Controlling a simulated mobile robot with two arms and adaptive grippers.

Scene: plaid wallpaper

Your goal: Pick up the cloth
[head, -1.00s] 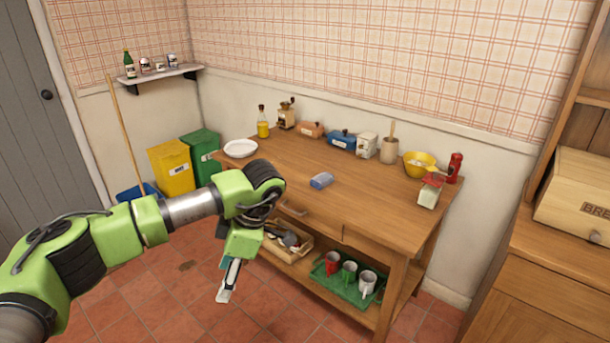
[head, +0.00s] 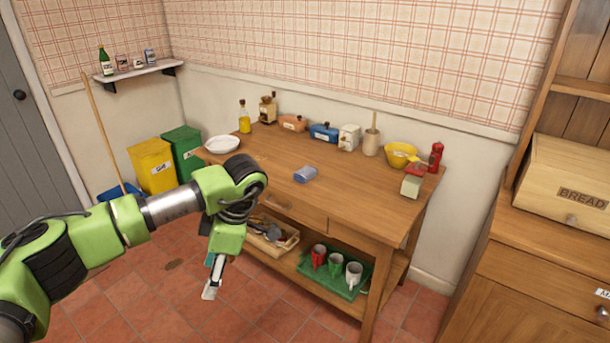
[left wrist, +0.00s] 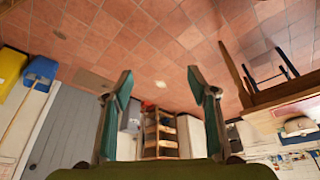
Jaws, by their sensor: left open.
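The cloth (head: 305,174) is a small folded blue-grey piece lying on the wooden table, near the middle of its top in the head view. My left gripper (head: 210,290) hangs low in front of the table's left front corner, pointing down, below and to the left of the cloth. In the left wrist view my left gripper (left wrist: 160,88) has its two fingers wide apart with nothing between them. The cloth cannot be made out in the left wrist view. My right gripper is not in view.
The table (head: 340,200) has a white plate (head: 222,144), an oil bottle (head: 244,118), a yellow bowl (head: 401,155) and jars along its back. Its lower shelf holds a green tray (head: 345,290) with mugs. A bread box (head: 575,185) stands right. Tiled floor in front is free.

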